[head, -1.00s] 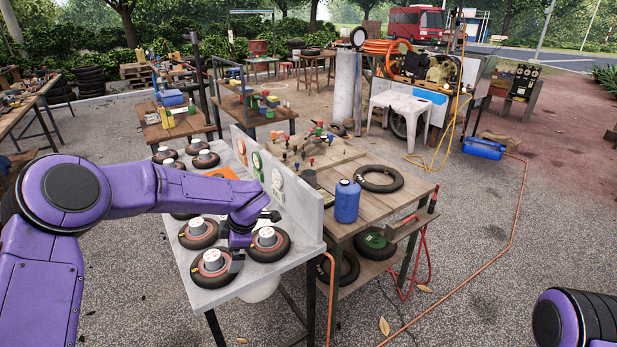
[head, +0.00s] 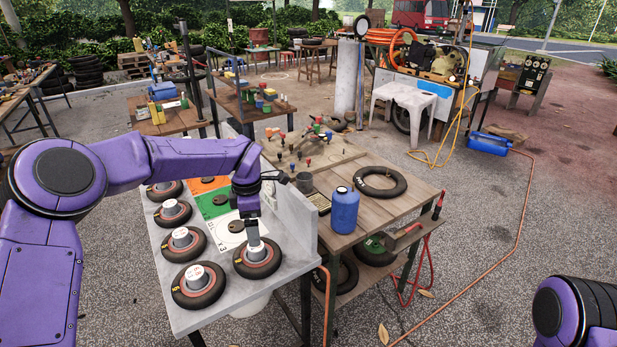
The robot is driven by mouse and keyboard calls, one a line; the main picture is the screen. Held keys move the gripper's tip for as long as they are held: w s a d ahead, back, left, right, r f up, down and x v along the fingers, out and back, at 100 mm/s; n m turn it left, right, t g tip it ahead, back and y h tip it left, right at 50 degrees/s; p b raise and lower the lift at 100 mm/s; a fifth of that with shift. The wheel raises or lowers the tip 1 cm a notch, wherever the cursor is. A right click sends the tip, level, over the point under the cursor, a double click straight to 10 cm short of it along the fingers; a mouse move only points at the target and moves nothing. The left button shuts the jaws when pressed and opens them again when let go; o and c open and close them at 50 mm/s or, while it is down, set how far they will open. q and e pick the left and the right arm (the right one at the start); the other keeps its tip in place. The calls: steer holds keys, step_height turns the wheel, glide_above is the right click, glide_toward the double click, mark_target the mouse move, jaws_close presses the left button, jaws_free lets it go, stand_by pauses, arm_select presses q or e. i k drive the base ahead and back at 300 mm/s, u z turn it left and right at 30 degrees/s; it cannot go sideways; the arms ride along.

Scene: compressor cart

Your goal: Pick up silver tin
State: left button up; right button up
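Several silver tins with pale tops sit in the middle of black tyre rings with reddish hubs on a grey bench. One silver tin (head: 262,253) stands in the ring nearest the bench's right edge. My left gripper (head: 252,240) points down right at this tin and overlaps its top and left side. I cannot tell whether its fingers are parted or gripping. Other silver tins stand at the front (head: 197,277), to the left (head: 182,238) and farther back (head: 171,208). My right gripper is out of view; only part of my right arm shows at the lower right.
Orange, green (head: 214,202) and white (head: 229,232) square boards lie on the grey bench (head: 217,313), beside its raised right wall (head: 293,215). A wooden table (head: 405,200) adjoins with a blue bottle (head: 344,210) and a bare tyre (head: 381,184). Paved ground at right is mostly open.

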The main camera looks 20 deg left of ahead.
mark_target(303, 179)
steer(key=i, duration=1.6)
